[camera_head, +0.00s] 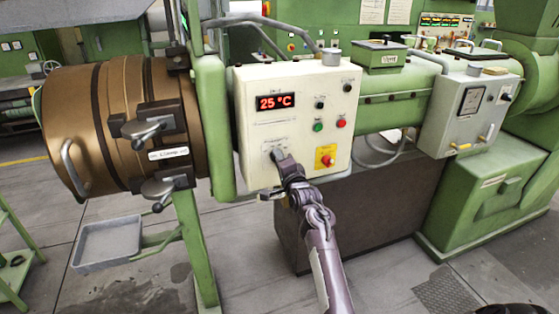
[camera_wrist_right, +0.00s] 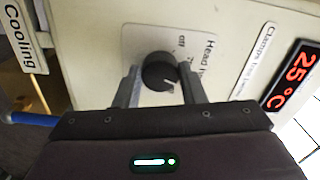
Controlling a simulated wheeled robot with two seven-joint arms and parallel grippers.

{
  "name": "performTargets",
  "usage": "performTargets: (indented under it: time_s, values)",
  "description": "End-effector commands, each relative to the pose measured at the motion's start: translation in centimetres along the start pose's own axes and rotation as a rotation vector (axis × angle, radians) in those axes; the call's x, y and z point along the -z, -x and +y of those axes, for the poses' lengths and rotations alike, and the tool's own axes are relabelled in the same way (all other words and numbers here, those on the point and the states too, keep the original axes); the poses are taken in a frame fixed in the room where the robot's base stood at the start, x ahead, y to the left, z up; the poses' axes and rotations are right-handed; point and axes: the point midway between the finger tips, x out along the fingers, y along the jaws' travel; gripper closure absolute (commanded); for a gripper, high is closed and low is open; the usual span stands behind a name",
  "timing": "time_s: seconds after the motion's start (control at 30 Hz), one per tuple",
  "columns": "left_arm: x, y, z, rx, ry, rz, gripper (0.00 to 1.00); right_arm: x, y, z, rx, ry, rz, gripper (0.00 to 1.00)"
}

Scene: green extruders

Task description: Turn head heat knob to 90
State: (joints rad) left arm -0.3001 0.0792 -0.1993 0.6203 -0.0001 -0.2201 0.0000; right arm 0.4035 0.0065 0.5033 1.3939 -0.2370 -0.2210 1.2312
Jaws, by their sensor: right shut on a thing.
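The head heat knob (camera_wrist_right: 159,70) is a round black knob on a pale label plate, with "off" readable above it in the right wrist view. My right gripper (camera_wrist_right: 158,88) has its two grey fingers on either side of the knob and is shut on it. In the head view my right gripper (camera_head: 278,156) reaches the lower left part of the cream control box (camera_head: 300,84) and mostly hides the knob. The red display (camera_head: 274,102) on the box reads 25 °C. My left gripper is not in view.
A green button (camera_head: 318,127), a red button (camera_head: 341,123) and a red stop button on yellow (camera_head: 326,160) sit right of the knob. The brown extruder head (camera_head: 90,130) with its clamp handles stands left of the box. A "Cooling" label (camera_wrist_right: 18,35) is close by.

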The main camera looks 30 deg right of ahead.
Motion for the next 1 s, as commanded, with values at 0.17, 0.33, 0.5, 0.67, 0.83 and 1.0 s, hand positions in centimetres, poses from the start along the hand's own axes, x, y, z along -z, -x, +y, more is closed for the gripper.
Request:
performTargets:
  time_s: [0.17, 0.33, 0.5, 0.67, 0.83, 1.0]
  values:
    - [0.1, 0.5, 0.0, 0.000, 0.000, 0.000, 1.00, -0.1, 0.0, 0.0, -0.004, -0.171, 0.000, 0.86]
    - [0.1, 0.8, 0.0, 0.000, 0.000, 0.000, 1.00, -0.1, 0.0, -0.1, -0.003, -0.331, 0.000, 0.86]
    - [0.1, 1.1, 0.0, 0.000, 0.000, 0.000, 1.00, -0.1, 0.0, -0.1, -0.002, -0.474, 0.000, 0.86]
    - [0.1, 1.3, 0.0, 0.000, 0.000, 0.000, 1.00, -0.1, 0.0, 0.0, -0.004, -0.585, 0.000, 0.86]
    - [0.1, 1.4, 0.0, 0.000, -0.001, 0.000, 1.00, 0.0, 0.0, 0.0, -0.004, -0.669, 0.000, 0.86]
    - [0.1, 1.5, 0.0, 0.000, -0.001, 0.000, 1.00, 0.0, 0.0, 0.1, -0.005, -0.719, 0.001, 0.86]
